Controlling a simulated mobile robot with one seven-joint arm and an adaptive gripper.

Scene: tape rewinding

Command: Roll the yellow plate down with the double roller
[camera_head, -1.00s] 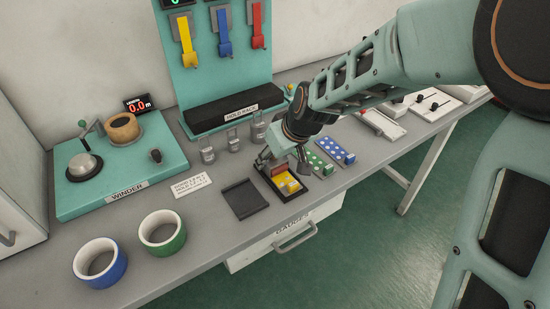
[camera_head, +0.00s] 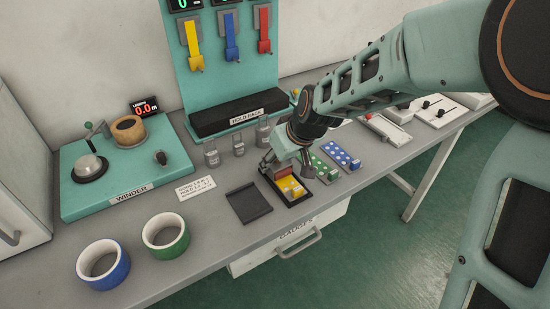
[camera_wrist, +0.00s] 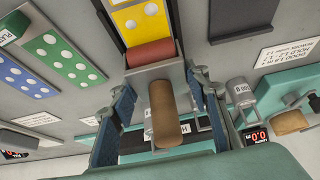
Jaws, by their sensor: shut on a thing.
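The yellow plate (camera_head: 291,187) with white dots lies in a dark tray (camera_head: 299,201) near the front edge of the bench. It also shows at the top of the wrist view (camera_wrist: 137,18). The double roller has a red roller (camera_wrist: 151,53) and a tan cylinder (camera_wrist: 165,112) on a grey metal frame. Its red roller is over the far end of the plate; I cannot tell whether it presses on it. My gripper (camera_head: 279,165) is shut on the double roller, with a finger on each side in the wrist view (camera_wrist: 163,108). The head view mostly hides the roller.
Green (camera_head: 323,168) and blue (camera_head: 341,155) dotted plates lie right of the tray. An empty dark tray (camera_head: 249,204) lies left. Metal weights (camera_head: 212,155) stand behind. Blue (camera_head: 103,281) and green (camera_head: 166,249) tape rolls stand at the front left. The winder (camera_head: 75,198) is at the left.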

